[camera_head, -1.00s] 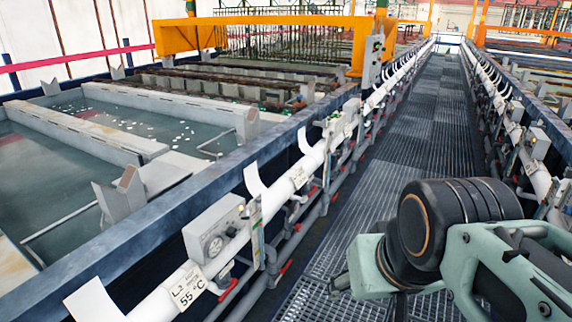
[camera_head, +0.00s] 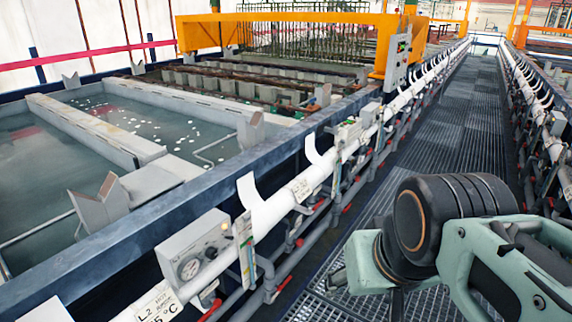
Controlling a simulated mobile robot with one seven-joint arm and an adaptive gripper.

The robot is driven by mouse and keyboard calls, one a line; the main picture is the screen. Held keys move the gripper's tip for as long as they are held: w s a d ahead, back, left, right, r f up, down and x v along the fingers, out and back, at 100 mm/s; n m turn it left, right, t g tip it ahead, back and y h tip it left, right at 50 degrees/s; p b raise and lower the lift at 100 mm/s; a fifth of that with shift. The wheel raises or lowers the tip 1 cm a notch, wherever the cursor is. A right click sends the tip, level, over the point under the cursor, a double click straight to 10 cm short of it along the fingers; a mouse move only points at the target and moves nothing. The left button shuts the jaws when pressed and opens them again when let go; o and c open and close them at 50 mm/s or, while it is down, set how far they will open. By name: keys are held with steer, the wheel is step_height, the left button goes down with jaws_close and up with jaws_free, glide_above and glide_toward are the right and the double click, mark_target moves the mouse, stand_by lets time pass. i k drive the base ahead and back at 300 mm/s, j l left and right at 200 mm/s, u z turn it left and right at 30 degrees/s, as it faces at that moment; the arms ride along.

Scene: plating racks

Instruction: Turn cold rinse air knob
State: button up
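A grey control box (camera_head: 196,251) with a round gauge and a small knob (camera_head: 211,252) sits on the white pipe rail at the lower left. Its label reads roughly "L2 HOT", with "°C" below. I cannot make out a cold rinse air knob by its label. More small boxes stand farther along the rail, too small to read. My arm, pale green with black joints, fills the lower right. My gripper's fingers are not visible.
A grated walkway (camera_head: 452,140) runs away between two rails of pipes. Grey pipes with red valve handles (camera_head: 283,284) run low beside it. Tanks of liquid (camera_head: 150,120) lie left, behind a blue-grey edge (camera_head: 250,165). An orange gantry (camera_head: 290,18) spans the back.

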mark_target(299, 242)
steer(key=i+l+u, duration=0.1)
steer(key=i+l, duration=0.15)
steer(key=l, duration=0.15)
steer(key=i+l+u, duration=0.15)
steer(key=l, duration=0.2)
steer(key=i+j+z, duration=0.2)
steer(key=i, duration=0.2)
steer(key=i+j+z, duration=0.2)
steer(key=i, duration=0.2)
steer(key=i+j+z, duration=0.15)
steer(key=i, duration=0.25)
